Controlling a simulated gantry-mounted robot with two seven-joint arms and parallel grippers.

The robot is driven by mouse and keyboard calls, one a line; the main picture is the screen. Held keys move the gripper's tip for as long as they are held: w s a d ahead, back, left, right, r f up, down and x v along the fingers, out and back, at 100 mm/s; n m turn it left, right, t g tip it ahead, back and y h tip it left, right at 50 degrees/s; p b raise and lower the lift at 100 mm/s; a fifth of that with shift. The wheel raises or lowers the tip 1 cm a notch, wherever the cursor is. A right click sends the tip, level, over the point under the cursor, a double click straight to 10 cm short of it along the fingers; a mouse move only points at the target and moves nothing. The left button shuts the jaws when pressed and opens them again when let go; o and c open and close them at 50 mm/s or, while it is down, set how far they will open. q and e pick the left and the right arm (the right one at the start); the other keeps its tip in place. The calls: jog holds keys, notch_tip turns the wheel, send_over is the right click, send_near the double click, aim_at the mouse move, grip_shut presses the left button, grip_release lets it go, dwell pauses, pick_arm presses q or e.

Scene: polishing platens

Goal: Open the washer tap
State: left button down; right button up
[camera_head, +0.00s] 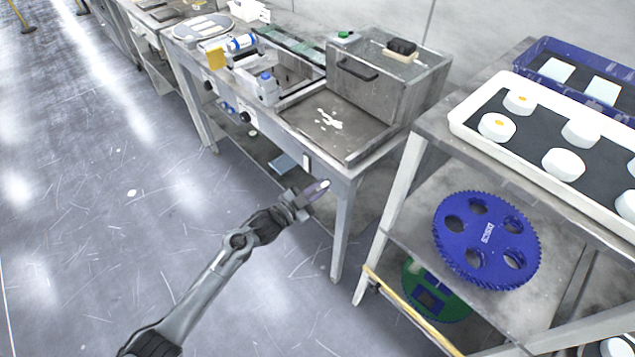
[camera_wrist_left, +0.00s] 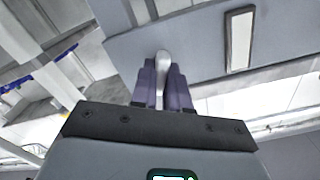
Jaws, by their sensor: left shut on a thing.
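My left gripper (camera_head: 312,192) reaches in from the lower left to the front of the wash bench, below its top edge. In the left wrist view its two purple fingers (camera_wrist_left: 164,85) are shut on a pale, rounded lever, the tap handle (camera_wrist_left: 163,60), which stands up between them. In the head view only a small pale tip of the handle (camera_head: 324,184) shows at the fingertips. The rest of the tap is hidden by the gripper. My right gripper is in neither view.
The bench's front leg (camera_head: 342,225) stands just right of my gripper. A switch plate (camera_head: 306,160) is on the bench front. A rack holding a blue gear-shaped carrier (camera_head: 463,255) and a white tray (camera_head: 460,118) stands at the right.

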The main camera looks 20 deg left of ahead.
pick_arm(q)
jog(key=n+p, duration=0.2)
jog(key=n, duration=0.1)
jog(key=shift+f+n, duration=0.1)
jog(key=shift+n, duration=0.3)
jog(key=shift+p, duration=0.35)
jog(key=shift+f+n, duration=0.15)
jog(key=shift+n, duration=0.15)
jog(key=c, duration=1.4)
grip_release()
jog(key=shift+o, duration=1.4)
jog(key=shift+w+d, duration=0.1)
jog(key=shift+w, duration=0.05)
jog(key=shift+r, duration=0.2)
